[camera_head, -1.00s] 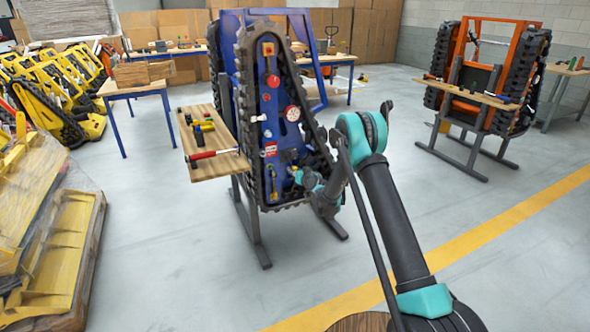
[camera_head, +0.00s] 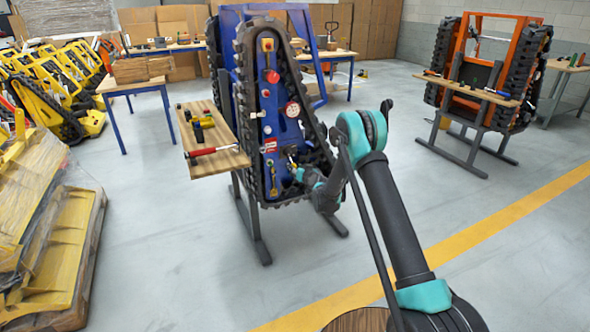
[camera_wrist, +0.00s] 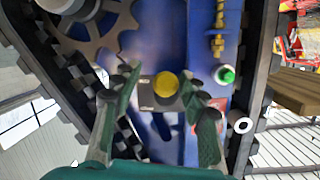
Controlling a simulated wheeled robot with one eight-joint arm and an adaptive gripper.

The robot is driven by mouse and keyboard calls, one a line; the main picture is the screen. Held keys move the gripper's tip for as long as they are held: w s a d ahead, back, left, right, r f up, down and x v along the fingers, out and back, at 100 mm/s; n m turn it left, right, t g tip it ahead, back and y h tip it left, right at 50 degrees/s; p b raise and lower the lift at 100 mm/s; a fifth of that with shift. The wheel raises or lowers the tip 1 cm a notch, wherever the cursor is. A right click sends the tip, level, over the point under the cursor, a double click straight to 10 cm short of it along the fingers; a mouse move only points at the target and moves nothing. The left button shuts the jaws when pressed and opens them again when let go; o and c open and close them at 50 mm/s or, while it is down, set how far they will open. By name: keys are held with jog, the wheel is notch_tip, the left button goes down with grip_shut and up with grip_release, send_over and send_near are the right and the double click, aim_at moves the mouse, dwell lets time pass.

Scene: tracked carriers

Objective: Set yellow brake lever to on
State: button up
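The yellow brake lever shows end-on as a round yellow knob (camera_wrist: 166,84) in the wrist view, in front of the blue carrier panel (camera_wrist: 160,30). A small grey plate shows around the knob. My gripper (camera_wrist: 164,92) is open, with one green-and-grey finger on each side of the knob and visible gaps to it. I cannot tell how deep the fingertips reach. In the head view my gripper (camera_head: 305,173) is at the lower part of the blue tracked carrier (camera_head: 284,135); the lever is largely hidden there, and its setting cannot be read.
A green button (camera_wrist: 225,75) and a yellow chain-like part (camera_wrist: 218,40) lie right of the knob. A toothed sprocket (camera_wrist: 95,25) and the black track (camera_wrist: 258,70) border the panel. A wooden shelf (camera_head: 221,160) with tools juts out left of the carrier.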

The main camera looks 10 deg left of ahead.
jog(key=shift+s, duration=0.35)
jog(key=v, duration=1.1)
jog(key=shift+d, duration=0.25)
jog(key=shift+s, duration=0.15)
